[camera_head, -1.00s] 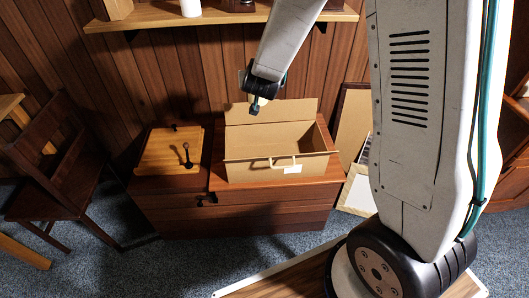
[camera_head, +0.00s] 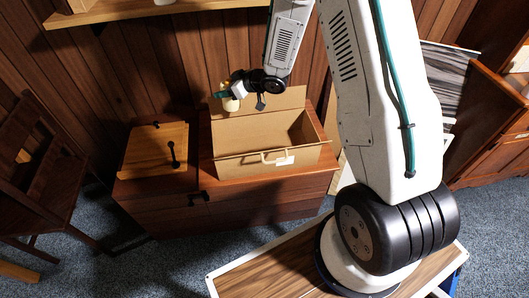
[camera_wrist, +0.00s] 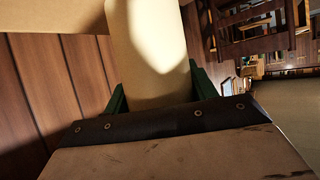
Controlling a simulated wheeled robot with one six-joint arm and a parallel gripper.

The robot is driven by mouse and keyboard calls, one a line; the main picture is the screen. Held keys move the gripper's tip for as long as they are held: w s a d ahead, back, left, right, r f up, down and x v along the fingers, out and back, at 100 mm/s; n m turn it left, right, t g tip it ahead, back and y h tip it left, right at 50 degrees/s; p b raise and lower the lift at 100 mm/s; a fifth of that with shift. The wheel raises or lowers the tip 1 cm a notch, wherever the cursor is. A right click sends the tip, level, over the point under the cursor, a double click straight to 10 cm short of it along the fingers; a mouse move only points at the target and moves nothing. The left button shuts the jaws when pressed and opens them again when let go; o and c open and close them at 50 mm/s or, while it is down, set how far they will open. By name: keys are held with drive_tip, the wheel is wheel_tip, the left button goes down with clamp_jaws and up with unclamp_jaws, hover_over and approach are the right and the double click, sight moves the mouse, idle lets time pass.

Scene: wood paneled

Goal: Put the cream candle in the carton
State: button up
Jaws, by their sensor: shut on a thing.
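The cream candle (camera_head: 231,104) is a pale cylinder held in my gripper (camera_head: 226,96). My gripper is shut on it, with green fingers on either side, and the candle fills the middle of the wrist view (camera_wrist: 150,50). The open cardboard carton (camera_head: 240,168) stands on the wooden cabinet, its back flap raised and a handle and white label on its front. In the head view the gripper and candle appear at the upper left of the carton, by the back flap's left end. Their exact height above it is hard to tell. The carton's floor is partly hidden.
A wooden board or box with a dark handle (camera_head: 157,150) lies on the cabinet (camera_head: 250,213) left of the carton. A wall shelf (camera_head: 130,12) runs above, with a white object (camera_head: 163,2) on it. A dark chair (camera_head: 40,185) stands at the left.

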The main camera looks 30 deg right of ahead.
drive_tip(key=s+f+n+g+y, duration=0.1)
drive_tip(key=s+f+n, duration=0.1)
drive_tip(key=f, duration=0.6)
drive_tip(key=s+f+n+g+y, duration=0.1)
drive_tip(key=s+f, duration=0.3)
drive_tip(key=f, duration=0.4)
drive_tip(key=shift+n+g+y, duration=0.4)
drive_tip(key=shift+n+g, duration=0.1)
drive_tip(key=shift+g, duration=0.1)
drive_tip(key=shift+a+f, duration=0.1)
drive_tip(key=shift+f, duration=0.05)
drive_tip(key=shift+f, duration=0.5)
drive_tip(key=o, duration=1.1)
